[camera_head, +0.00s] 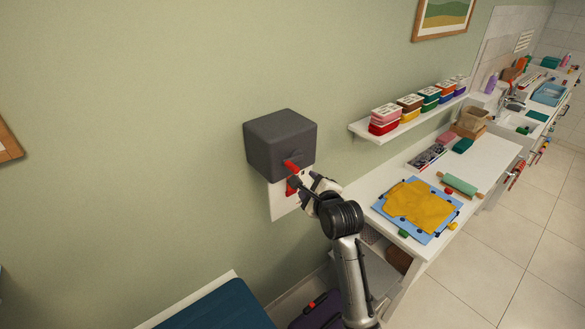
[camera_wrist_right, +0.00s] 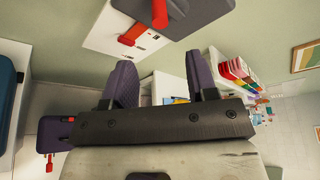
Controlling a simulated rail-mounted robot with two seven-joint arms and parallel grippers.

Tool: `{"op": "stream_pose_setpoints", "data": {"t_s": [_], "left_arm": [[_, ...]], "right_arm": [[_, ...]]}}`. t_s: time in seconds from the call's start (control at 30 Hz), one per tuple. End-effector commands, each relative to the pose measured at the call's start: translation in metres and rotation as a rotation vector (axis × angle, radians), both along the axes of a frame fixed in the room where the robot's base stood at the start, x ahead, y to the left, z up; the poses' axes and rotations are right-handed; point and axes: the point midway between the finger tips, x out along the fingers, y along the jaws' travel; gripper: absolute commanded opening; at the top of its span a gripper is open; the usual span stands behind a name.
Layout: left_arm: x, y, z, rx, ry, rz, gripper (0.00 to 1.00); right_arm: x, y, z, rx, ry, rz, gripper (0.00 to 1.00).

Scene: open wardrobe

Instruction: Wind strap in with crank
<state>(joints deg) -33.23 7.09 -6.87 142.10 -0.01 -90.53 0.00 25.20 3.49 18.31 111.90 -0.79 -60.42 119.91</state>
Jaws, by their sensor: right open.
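A dark grey box (camera_head: 280,140) is fixed to the green wall. A red handle-like part (camera_head: 291,165) sticks out of its lower front; I take it for the crank. A second red part (camera_head: 292,185) sits below it on a white plate (camera_head: 285,200). In the right wrist view the box (camera_wrist_right: 195,14), the upper red part (camera_wrist_right: 160,14) and the lower red part (camera_wrist_right: 132,33) show beyond the fingers. My right gripper (camera_head: 312,188) is close to the red parts; in its wrist view its fingers (camera_wrist_right: 161,82) are apart with nothing between them. I cannot make out a strap. My left gripper is out of view.
A shelf (camera_head: 358,128) with coloured boxes is to the right. Below it a white worktop (camera_head: 485,160) holds yellow dough on a blue mat (camera_head: 378,205) and a rolling pin (camera_head: 460,185). A dark blue padded surface (camera_head: 225,308) is at the bottom.

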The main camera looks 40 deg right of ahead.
Motion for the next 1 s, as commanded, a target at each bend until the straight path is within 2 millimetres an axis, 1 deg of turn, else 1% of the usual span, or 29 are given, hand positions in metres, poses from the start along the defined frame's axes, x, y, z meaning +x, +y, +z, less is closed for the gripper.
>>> {"op": "stream_pose_setpoints", "data": {"t_s": [0.17,0.27,0.5,0.7,0.9,1.0], "left_arm": [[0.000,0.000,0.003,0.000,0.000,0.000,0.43],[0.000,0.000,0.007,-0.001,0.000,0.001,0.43],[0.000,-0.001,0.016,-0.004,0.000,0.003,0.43],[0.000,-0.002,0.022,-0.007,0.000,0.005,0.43],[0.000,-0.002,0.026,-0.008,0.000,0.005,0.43],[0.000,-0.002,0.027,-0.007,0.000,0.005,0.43]], "right_arm": [[0.010,-0.003,-0.001,0.029,-0.007,-0.007,0.53],[0.022,-0.008,-0.004,0.027,-0.006,-0.007,0.53],[0.062,-0.020,-0.013,0.025,-0.004,-0.006,0.53],[0.091,-0.029,-0.022,0.025,-0.004,-0.007,0.53],[0.112,-0.036,-0.027,0.025,-0.005,-0.007,0.53],[0.118,-0.037,-0.029,0.026,-0.006,-0.006,0.53]]}}
